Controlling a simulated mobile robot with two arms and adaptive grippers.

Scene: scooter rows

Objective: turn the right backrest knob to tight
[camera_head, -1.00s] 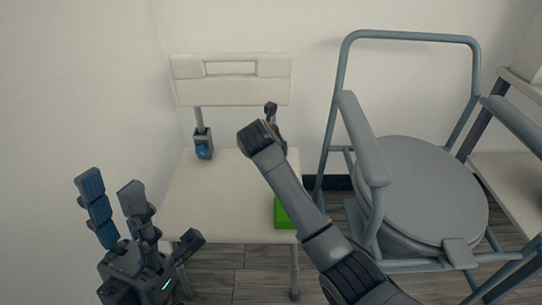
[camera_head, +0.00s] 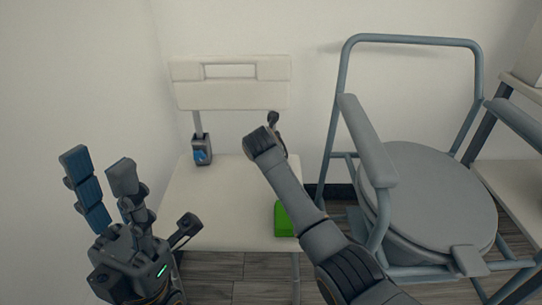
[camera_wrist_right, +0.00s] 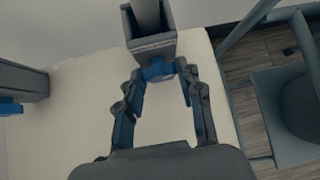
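The right backrest knob (camera_wrist_right: 157,70) is blue and sits under a grey bracket (camera_wrist_right: 150,42) on the backrest post. My right gripper (camera_wrist_right: 160,73) has its two fingertips against opposite sides of this knob and is shut on it. In the head view my right forearm and wrist hide this knob. The white chair has a pale backrest (camera_head: 230,95) with a slot. The left backrest knob (camera_head: 201,157) is blue, on the other post, with nothing touching it. My left gripper (camera_head: 98,172) is open and empty in front of the chair's left side, its fingers pointing up.
A bright green block (camera_head: 284,219) lies at the seat's right front edge, close to my right arm. The white seat (camera_head: 205,200) is otherwise mostly clear. A grey-framed commode chair (camera_head: 430,195) stands just right, and a wall is close on the left.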

